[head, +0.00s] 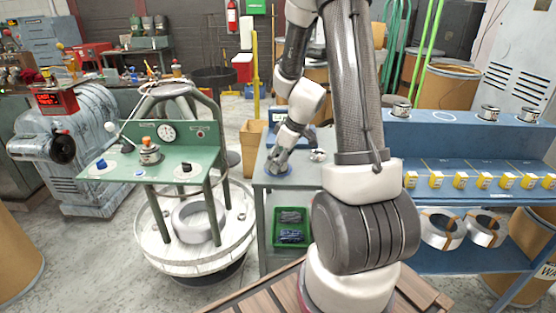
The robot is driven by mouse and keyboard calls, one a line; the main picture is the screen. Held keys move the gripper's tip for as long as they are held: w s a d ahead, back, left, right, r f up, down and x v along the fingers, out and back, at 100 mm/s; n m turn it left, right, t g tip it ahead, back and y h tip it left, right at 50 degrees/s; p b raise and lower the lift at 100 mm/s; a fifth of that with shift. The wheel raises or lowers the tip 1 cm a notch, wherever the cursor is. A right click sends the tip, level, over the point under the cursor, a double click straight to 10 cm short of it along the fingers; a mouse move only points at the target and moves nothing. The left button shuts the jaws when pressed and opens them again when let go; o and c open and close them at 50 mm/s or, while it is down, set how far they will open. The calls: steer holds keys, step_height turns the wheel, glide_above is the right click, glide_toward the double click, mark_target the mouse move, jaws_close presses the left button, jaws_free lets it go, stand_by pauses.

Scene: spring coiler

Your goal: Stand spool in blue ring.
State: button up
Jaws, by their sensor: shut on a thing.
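My gripper (280,158) points down over the left part of a small grey table. It is shut on a small grey thing, apparently a spool, mostly hidden by the fingers. A blue ring (271,171) lies on the tabletop right below the gripper, and its edge shows around the fingers. I cannot tell whether the held spool touches the ring. Another small silver spool-like piece (319,155) stands on the table to the right, beside my arm.
A blue bench (460,150) at the right carries several silver spools and a pale ring outline (445,117). A green control panel (150,160) stands left of the table. A green bin (291,213) sits below the tabletop. My arm hides part of the table.

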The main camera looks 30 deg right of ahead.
steer(key=shift+f, duration=0.15)
steer(key=o, duration=1.3)
steer(key=v, duration=1.2)
steer(key=s+a+r+m, duration=0.2)
steer(key=s+r, duration=0.1)
steer(key=s, duration=0.3)
steer(key=s+a+r+m+h, duration=0.1)
steer(key=s+a+r+m, duration=0.1)
steer(key=s, duration=0.5)
steer(key=s+a+r+m+h, duration=0.1)
steer(key=s+a+r+m, duration=0.1)
steer(key=s+r, duration=0.4)
steer(key=shift+s+a+r+m+t, duration=0.25)
steer(key=shift+s+a, duration=0.3)
steer(key=shift+a, duration=0.3)
